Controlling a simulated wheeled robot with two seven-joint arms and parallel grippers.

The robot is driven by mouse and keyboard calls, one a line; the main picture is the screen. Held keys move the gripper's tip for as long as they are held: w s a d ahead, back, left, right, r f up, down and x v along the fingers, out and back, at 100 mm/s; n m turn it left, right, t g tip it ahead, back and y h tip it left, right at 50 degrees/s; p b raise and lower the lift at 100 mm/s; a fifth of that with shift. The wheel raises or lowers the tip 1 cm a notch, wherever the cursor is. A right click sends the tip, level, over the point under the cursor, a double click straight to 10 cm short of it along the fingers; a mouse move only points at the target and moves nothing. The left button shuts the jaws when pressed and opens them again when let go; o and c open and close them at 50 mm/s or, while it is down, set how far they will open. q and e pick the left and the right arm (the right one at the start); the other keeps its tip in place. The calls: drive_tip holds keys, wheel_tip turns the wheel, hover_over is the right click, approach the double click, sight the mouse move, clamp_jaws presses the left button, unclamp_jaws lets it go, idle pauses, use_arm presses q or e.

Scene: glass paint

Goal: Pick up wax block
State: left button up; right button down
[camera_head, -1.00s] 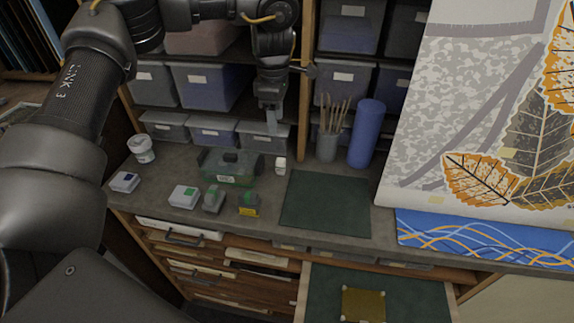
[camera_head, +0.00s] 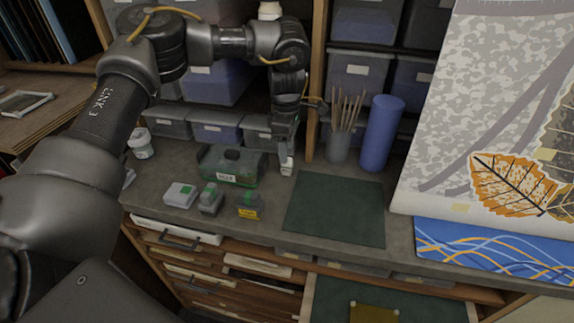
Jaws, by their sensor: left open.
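A small whitish block (camera_head: 287,170), which looks like the wax block, stands on the grey counter just right of the green translucent box. My left gripper (camera_head: 286,158) points down right above it, open, with its fingertips at or around the block's top. The fingers hide part of the block, and I cannot tell whether they touch it. My right gripper is not in view.
The green translucent box (camera_head: 228,167) is close on the left. Several small labelled blocks, one with a yellow label (camera_head: 249,206), sit in front of it. A brush pot (camera_head: 338,148) and a blue roll (camera_head: 382,133) stand to the right. The dark green mat (camera_head: 334,208) is bare.

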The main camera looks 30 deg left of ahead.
sight(287, 166)
use_arm(q)
drive_tip(key=shift+f, duration=0.2)
drive_tip(key=shift+f+p, duration=0.2)
drive_tip(key=shift+p, duration=0.1)
drive_tip(key=f+p, duration=0.1)
drive_tip(key=f, duration=0.1)
drive_tip(key=f+p, duration=0.1)
drive_tip(key=f, duration=0.1)
drive_tip(key=shift+w+a+f, duration=0.1)
drive_tip(key=shift+w+f, duration=0.1)
drive_tip(key=shift+f, duration=0.2)
drive_tip(key=c, duration=1.1)
